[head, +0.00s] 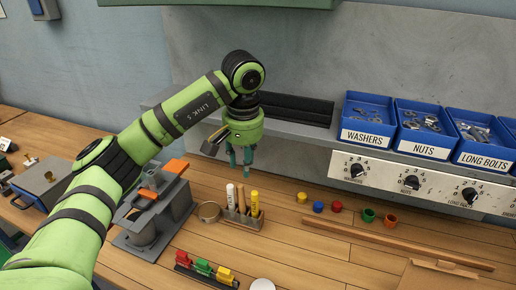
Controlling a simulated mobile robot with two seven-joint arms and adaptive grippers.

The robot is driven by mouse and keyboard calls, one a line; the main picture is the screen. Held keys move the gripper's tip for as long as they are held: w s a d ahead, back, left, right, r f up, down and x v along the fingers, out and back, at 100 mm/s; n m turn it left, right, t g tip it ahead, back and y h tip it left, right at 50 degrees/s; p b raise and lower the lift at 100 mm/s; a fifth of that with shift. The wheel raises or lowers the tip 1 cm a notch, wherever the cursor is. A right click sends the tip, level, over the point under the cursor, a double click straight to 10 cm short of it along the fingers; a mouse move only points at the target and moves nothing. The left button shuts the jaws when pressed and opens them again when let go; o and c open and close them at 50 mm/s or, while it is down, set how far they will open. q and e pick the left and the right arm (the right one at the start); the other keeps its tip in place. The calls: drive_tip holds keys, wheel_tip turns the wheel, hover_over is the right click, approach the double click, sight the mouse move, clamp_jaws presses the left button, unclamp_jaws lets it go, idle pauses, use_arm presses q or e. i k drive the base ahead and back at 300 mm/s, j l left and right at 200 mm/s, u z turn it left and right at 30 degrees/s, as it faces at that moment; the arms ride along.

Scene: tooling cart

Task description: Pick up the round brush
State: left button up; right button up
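My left gripper (241,164) hangs from the arm with its teal fingers pointing down. A gap shows between the fingers and nothing is held there. Below it, a small wooden holder (241,221) stands on the bench with upright sticks in it: a white one (230,195), a brown wooden one (241,200) and a yellow one (255,202). The fingertips are above the sticks and apart from them. I cannot tell for sure which item is the round brush; no bristles are clear. My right gripper is not in view.
A grey machine with orange parts (155,215) stands left of the holder, with a round ring (208,211) between. Coloured caps (318,207) and a long wooden strip (400,243) lie right. Blue bins (424,150) line the shelf. Coloured clips (203,267) lie in front.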

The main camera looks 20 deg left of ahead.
sight(242, 204)
drive_tip(key=k, duration=1.5)
